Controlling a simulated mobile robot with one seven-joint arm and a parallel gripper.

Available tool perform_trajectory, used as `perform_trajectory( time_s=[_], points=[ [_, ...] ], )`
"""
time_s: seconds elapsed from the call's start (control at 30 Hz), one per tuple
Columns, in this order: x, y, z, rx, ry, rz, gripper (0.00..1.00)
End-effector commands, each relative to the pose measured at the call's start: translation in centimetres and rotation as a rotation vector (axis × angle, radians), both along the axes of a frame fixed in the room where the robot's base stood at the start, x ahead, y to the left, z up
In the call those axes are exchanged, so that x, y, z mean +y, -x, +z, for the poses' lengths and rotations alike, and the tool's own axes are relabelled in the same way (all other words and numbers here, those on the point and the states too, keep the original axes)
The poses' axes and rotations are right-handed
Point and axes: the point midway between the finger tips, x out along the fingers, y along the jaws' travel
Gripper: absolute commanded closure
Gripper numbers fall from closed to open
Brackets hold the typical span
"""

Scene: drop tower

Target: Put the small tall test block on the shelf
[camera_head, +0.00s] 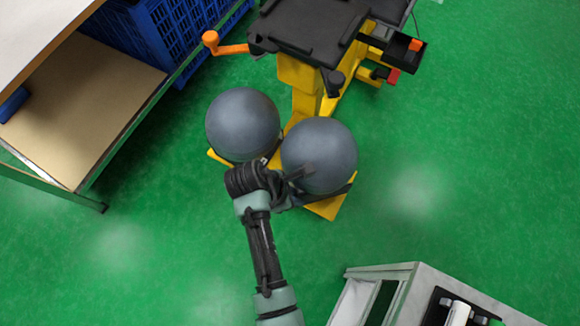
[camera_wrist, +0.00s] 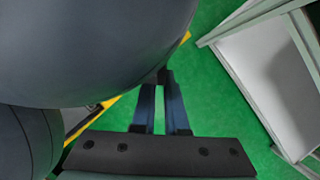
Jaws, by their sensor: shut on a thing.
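My gripper (camera_head: 294,182) is beside the right grey ball, low in the head view's middle. In the wrist view its two dark fingers (camera_wrist: 163,98) reach forward with a gap between them, shut on a small dark piece (camera_wrist: 163,77) at their tips. I take this piece for the small tall test block, but its shape is mostly hidden. A shelf unit with a pale wooden board (camera_head: 75,110) stands at the left of the head view. A grey-white cabinet (camera_head: 405,285) stands at the lower right, and its open side (camera_wrist: 275,80) shows in the wrist view.
Two large grey balls (camera_head: 243,124) (camera_head: 319,155) sit on a yellow stand (camera_head: 299,85) with a black top (camera_head: 310,25) and an orange handle (camera_head: 228,48). Blue crates (camera_head: 165,35) stand by the left shelf. Green floor is free at right and lower left.

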Motion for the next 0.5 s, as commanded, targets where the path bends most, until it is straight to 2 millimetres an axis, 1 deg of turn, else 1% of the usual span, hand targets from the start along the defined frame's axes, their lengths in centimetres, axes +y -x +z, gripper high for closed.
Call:
perform_trajectory(
  time_s=[0.1, 0.3, 0.5],
  points=[
    [0.0, -0.2, -1.4, -0.006, 0.003, 0.000, 1.00],
    [0.0, -0.2, -3.1, -0.009, 0.002, -0.001, 1.00],
    [0.0, -0.2, -3.3, -0.008, 0.001, -0.001, 1.00]
  ],
)
